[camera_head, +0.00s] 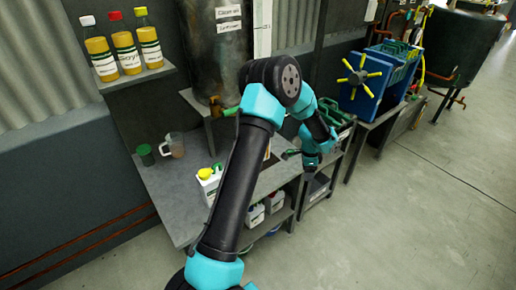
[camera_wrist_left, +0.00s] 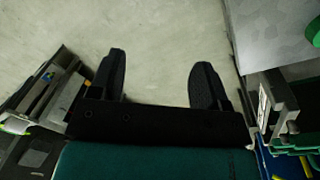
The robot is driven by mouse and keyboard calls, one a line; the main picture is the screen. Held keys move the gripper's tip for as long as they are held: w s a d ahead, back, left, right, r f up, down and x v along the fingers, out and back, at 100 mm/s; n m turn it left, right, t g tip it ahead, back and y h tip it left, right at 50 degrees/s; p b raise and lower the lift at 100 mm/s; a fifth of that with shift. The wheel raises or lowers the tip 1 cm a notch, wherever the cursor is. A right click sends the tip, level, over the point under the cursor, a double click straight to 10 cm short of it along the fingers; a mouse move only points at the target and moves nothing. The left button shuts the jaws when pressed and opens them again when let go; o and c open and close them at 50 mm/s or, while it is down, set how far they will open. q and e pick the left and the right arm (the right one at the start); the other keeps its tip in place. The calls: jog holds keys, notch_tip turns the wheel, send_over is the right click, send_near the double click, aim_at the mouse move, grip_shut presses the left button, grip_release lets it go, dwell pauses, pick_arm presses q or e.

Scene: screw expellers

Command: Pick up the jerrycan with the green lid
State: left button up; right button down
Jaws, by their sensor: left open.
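A white jerrycan (camera_head: 208,184) with a yellow lid stands on the grey workbench (camera_head: 172,198), partly behind my left arm. A small green part (camera_head: 218,167) shows just behind the yellow lid; I cannot tell whether it is the green lid of another jerrycan. White containers (camera_head: 255,216) stand on the shelf below; their lids are hidden or too small to tell. My left gripper (camera_wrist_left: 158,72) is open and empty, with pale floor between its fingers in the left wrist view. In the head view my left arm reaches past the bench's right end.
A green-lidded jar (camera_head: 145,154) and a clear jug (camera_head: 174,144) stand at the bench's back left. Bottles (camera_head: 124,52) line a wall shelf. A blue press (camera_head: 366,80) stands on the right-hand bench. A large metal tank (camera_head: 216,45) is behind. Floor at right is clear.

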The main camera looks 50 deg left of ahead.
pick_arm(q)
jog(key=a+r+m+g+y, duration=0.1)
jog(key=a+r+y, duration=0.1)
jog(key=a+r, duration=0.8)
jog(key=w+a+r+m+g+y, duration=0.1)
jog(key=a+r+m+y, duration=0.1)
jog(key=a+r, duration=0.8)
notch_tip(320, 180, up, 5)
jog(key=shift+w+a+r+y, duration=0.15)
jog(key=shift+w+y, duration=0.1)
jog(key=shift+y, duration=0.15)
jog(key=x, duration=1.2)
jog(key=shift+f, duration=0.25)
jog(key=shift+w+x, duration=0.15)
jog(key=shift+x, duration=1.1)
jog(key=shift+w+x, duration=0.2)
jog(key=shift+x, duration=1.1)
jog(key=shift+a, duration=0.15)
